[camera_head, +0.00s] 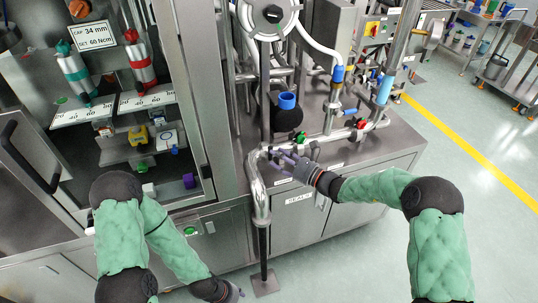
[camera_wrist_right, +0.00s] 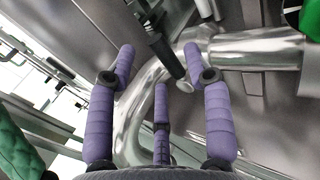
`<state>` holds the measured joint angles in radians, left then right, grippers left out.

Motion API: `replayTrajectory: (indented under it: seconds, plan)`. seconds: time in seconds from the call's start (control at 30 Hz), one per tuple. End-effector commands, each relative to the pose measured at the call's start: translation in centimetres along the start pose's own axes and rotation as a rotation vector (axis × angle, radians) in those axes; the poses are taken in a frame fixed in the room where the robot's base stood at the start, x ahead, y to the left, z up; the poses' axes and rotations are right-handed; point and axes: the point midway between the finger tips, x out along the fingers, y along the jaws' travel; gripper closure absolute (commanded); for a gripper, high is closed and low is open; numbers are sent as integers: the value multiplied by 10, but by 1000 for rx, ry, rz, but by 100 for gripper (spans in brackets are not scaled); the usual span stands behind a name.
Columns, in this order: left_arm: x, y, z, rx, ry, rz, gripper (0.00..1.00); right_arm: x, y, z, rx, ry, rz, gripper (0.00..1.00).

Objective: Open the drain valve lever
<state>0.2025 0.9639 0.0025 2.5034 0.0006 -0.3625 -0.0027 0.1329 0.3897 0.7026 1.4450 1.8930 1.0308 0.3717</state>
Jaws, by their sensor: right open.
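A dark lever-like bar (camera_wrist_right: 166,50) with a silver tip shows in the right wrist view, between my fingers, in front of a bent steel pipe (camera_wrist_right: 262,48); I cannot tell for sure that it is the drain valve lever. My right gripper (camera_head: 279,160) is open at the pipe's bend (camera_head: 254,168) in the head view. Its purple fingers are spread in the wrist view (camera_wrist_right: 160,62), with nothing held. A green valve handle (camera_head: 300,138) sits on the pipe just beyond. My left gripper (camera_head: 232,292) is low near the bottom edge, its fingers mostly hidden.
The steel cabinet top (camera_head: 385,146) carries pipes, a blue-capped part (camera_head: 287,101) and a red valve handle (camera_head: 361,124). A glazed machine bay stands at left. A black support leg (camera_head: 263,252) stands below the pipe. The floor at right is open, with a yellow line (camera_head: 470,152).

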Motion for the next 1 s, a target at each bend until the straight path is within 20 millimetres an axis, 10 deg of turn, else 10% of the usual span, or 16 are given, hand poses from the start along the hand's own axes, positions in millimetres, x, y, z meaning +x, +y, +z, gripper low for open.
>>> replayTrajectory:
  seconds: [0.67, 0.87, 1.0]
  plan:
    - [12, -4, -1, 0, 1, 0, 60, 44, 0, 0, 0, 1, 0, 49]
    - [12, -4, -1, 0, 0, 0, 60, 43, 0, 0, 0, 1, 0, 100]
    - [12, -4, -1, 0, 0, 0, 60, 43, 0, 0, 0, 1, -1, 100]
